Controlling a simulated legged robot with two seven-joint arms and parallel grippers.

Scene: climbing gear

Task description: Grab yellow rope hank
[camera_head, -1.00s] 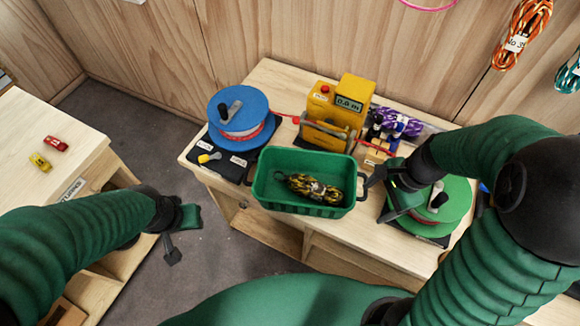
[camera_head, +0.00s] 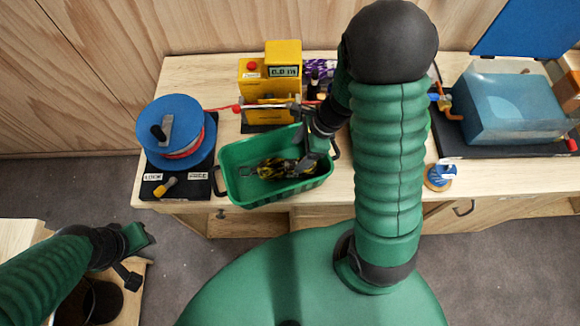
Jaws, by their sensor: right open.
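The yellow and black rope hank (camera_head: 262,171) lies inside the green bin (camera_head: 232,192) on the workbench. My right gripper (camera_head: 296,166) reaches down into the bin from the right, over the hank's right end. Its jaws are open, and it hides that end, so I cannot tell whether a finger touches the rope. My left gripper (camera_head: 138,256) is open and empty at the lower left, away from the bench.
A blue translucent tank (camera_head: 512,108) is at the right. A small blue spool (camera_head: 438,178) sits near the bench's front edge.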

